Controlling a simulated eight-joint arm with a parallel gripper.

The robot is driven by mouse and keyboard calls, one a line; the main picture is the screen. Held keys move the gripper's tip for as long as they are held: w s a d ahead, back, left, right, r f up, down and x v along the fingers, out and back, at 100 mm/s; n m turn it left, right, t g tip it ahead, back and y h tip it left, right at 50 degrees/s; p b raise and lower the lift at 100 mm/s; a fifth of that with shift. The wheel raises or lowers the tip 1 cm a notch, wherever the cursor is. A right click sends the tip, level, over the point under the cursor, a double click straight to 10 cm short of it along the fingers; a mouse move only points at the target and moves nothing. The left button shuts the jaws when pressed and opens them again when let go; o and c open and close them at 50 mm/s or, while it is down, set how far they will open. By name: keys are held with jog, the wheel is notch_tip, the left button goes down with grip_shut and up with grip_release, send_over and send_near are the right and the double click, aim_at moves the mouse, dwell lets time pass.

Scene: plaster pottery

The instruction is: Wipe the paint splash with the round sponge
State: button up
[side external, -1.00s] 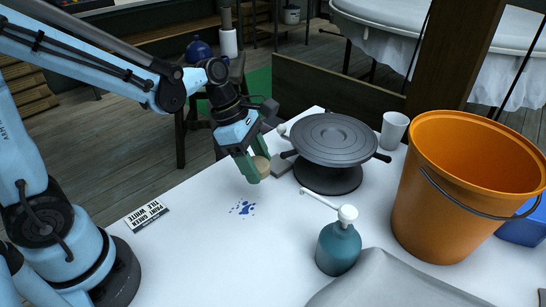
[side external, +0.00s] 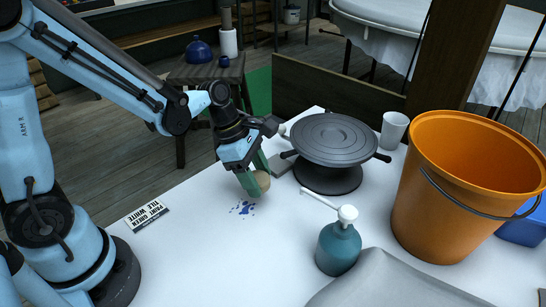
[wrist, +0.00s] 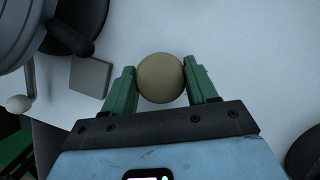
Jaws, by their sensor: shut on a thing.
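The round tan sponge (side external: 262,181) is between the green fingers of my gripper (side external: 255,184), which is shut on it. The sponge also shows in the wrist view (wrist: 161,78), with a finger of my gripper (wrist: 160,86) on each side. In the side view the sponge is just above and beside the blue paint splash (side external: 243,208) on the white table (side external: 205,240). I cannot tell whether the sponge touches the table. The splash is several small blue spots and does not show in the wrist view.
A dark turntable (side external: 333,140) stands behind, to the right of my gripper, with a grey block (side external: 280,165) beside it. A teal pump bottle (side external: 338,248), grey cloth (side external: 385,285), orange bucket (side external: 445,200) and white cup (side external: 393,130) are to the right. A label card (side external: 147,215) lies left.

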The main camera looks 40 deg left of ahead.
aim_at(265, 179)
notch_tip(265, 179, down, 4)
jog(key=shift+r, duration=0.2)
jog(key=shift+s+r, duration=0.35)
jog(key=shift+s, duration=0.35)
jog(key=shift+s+f, duration=0.2)
jog(key=shift+s, duration=0.95)
jog(key=shift+s+f, duration=0.35)
jog(key=shift+s, duration=0.25)
jog(key=shift+s+r, duration=0.25)
jog(key=shift+s, duration=0.2)
jog(key=shift+s+f, duration=0.1)
jog(key=shift+s, duration=0.55)
jog(key=shift+w, duration=1.55)
jog(key=shift+w+r, duration=0.25)
jog(key=shift+w, duration=0.1)
jog(key=shift+w+f, duration=0.25)
jog(key=shift+w, duration=0.2)
jog(key=shift+w+r, duration=0.2)
jog(key=shift+w, duration=0.45)
jog(key=shift+w+r, duration=0.2)
jog(key=shift+w, duration=0.4)
jog(key=shift+r, duration=3.5)
